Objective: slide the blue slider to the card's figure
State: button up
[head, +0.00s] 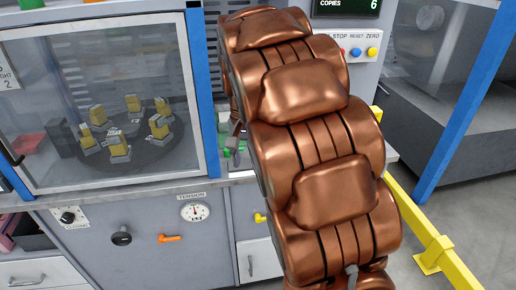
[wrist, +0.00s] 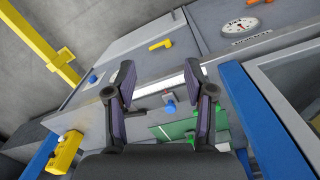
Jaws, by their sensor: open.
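A small blue piece (wrist: 169,106), likely the blue slider, shows between my fingers in the wrist view, just below a long pale strip. I cannot read any marks there. My gripper (wrist: 160,74) is open, one finger on each side of the blue piece in the picture; I cannot tell any contact. In the head view only a dark part of my gripper (head: 234,142) shows beside my copper arm, which hides the slider. A white card (head: 7,76) at the left edge is cut off; "GHT" and a 2 are readable.
A glass-fronted cabinet (head: 186,100) with a blue post stands left of my arm. Yellow (wrist: 160,45) and orange (head: 168,238) handles and a tension gauge (head: 195,211) stick out of the front. A button panel (head: 356,50) and yellow rail (head: 432,248) lie right.

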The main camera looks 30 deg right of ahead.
jog(key=w+d+m, duration=0.1)
jog(key=w+d, duration=0.2)
jog(key=w, duration=0.1)
jog(key=w+d+f+m, duration=0.1)
jog(key=w+d, duration=0.3)
jog(key=w+d+f+m+p, duration=0.1)
jog(key=w+d+m, duration=0.1)
jog(key=w+d, duration=0.2)
jog(key=shift+w+d+f+t, duration=0.1)
jog(key=shift+w+d+t, duration=0.15)
jog(key=shift+w+t, duration=0.05)
jog(key=shift+f+p, duration=1.2)
jog(key=shift+f, duration=2.7)
jog(key=shift+c, duration=0.5)
grip_shut()
